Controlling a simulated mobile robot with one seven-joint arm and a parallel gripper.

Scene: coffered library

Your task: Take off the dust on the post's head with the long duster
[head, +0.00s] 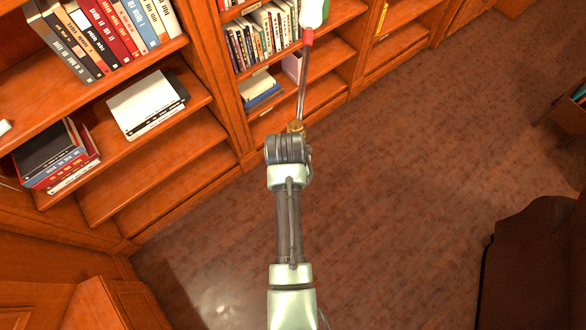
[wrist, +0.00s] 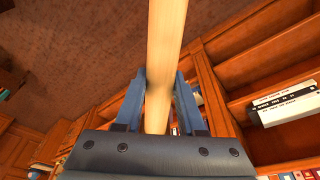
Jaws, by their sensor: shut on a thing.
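My gripper (wrist: 159,80) shows in the wrist view, its blue fingers shut on a pale wooden pole, the handle of the long duster (wrist: 166,35). The handle runs from between the fingers up past the top edge of the wrist view. The duster's dusting end is not in view. In the head view my arm reaches up and out of the top edge, and the gripper and the duster do not show there. The post, its head and the dust on it are not seen in either view.
Wooden bookshelves (head: 222,95) with books line the left and top of the head view, close beside my arm. A dark piece of furniture (head: 535,265) stands at lower right. The brown floor (head: 420,170) between is clear. Shelves with books (wrist: 287,105) also show at right in the wrist view.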

